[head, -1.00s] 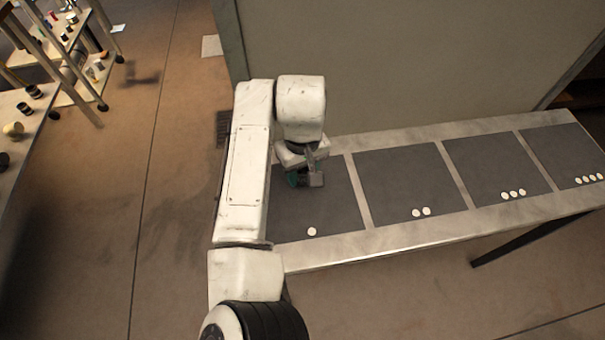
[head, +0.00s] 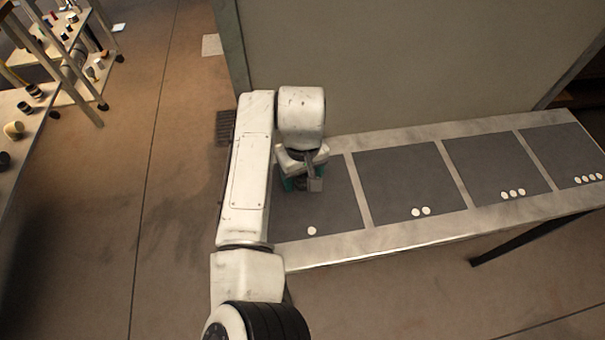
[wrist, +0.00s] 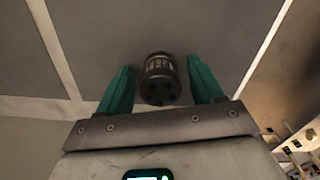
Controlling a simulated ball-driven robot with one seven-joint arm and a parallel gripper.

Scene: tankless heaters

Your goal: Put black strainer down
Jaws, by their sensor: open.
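The black strainer (wrist: 160,82) is a small dark cylinder with a lighter slotted band and holes in its near end. In the wrist view it sits between the two green fingers of my gripper (wrist: 159,65), with a gap on each side. My gripper is open around it. In the head view my gripper (head: 300,186) is low over the leftmost dark panel (head: 335,205), the one with a single white dot. The wrist and fingers mostly hide the strainer there, and I cannot make it out clearly.
The light table (head: 400,237) holds more dark panels to the right, marked with two, three and several dots, all empty. A grey wall (head: 410,70) stands behind it. Shelves with small items (head: 75,50) are at far left, across open floor.

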